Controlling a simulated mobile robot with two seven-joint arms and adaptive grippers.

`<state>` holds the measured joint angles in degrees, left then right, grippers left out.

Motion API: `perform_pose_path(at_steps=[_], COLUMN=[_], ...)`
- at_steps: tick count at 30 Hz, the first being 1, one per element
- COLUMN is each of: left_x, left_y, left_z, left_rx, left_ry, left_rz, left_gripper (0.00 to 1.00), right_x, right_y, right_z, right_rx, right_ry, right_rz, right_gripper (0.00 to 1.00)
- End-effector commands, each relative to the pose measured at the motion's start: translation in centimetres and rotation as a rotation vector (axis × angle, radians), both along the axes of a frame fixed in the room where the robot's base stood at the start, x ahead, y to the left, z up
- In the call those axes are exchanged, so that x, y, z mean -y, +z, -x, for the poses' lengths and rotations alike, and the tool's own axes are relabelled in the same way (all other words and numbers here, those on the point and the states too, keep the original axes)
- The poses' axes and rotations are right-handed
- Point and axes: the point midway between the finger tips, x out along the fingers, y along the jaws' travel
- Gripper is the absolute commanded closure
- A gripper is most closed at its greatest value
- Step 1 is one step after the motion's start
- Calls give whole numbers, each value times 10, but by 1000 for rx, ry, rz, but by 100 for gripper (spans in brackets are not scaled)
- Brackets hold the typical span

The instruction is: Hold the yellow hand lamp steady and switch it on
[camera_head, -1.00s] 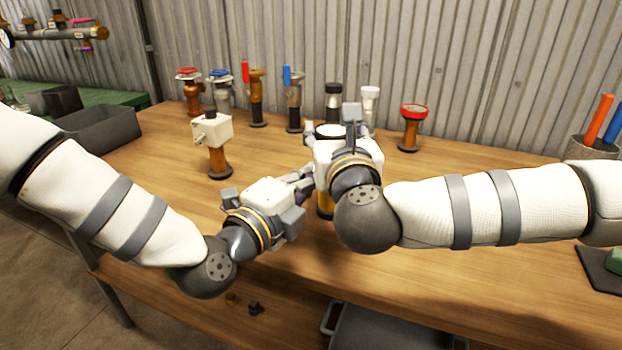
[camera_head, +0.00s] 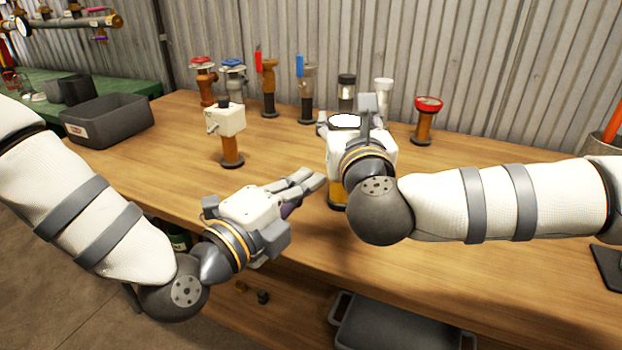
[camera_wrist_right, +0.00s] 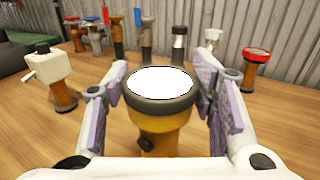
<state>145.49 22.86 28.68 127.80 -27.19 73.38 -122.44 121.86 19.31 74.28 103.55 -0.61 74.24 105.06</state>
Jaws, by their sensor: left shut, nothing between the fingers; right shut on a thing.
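The yellow hand lamp (camera_wrist_right: 165,124) stands upright on the bench, with a dark collar and a bright white round top. In the head view its white top (camera_head: 344,121) and yellow lower body (camera_head: 338,192) show; my right gripper hides the middle. A small dark knob (camera_wrist_right: 146,144) is on its near side in the wrist view. My right gripper (camera_wrist_right: 161,90) is shut on the lamp, with a finger on each side. My left gripper (camera_head: 314,181) is shut and empty, to the left of the lamp and apart from it.
A white box-headed fitting (camera_head: 227,122) stands left on the wooden bench (camera_head: 470,290). Several valves line the back, with a red-topped one (camera_head: 427,120) at right. A grey bin (camera_head: 108,120) is at far left. The bench between the white fitting and lamp is clear.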

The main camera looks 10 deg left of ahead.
Motion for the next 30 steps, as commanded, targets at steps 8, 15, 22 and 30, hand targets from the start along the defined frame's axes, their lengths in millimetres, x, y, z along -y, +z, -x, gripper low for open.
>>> perform_pose_path(at_steps=[8,15,22,30], left_x=[0,0,0,0], left_y=[0,0,0,0], left_z=[0,0,0,0], left_rx=[0,0,0,0], left_ry=[0,0,0,0], left_rz=[0,0,0,0], left_gripper=[100,100,100,100], right_x=[0,0,8,17], right_y=[0,0,0,0], right_z=[0,3,53,110], right_rx=[0,-1,-2,-1], right_ry=[0,1,5,3], right_rz=[0,0,-1,0], right_gripper=[25,25,25,25])
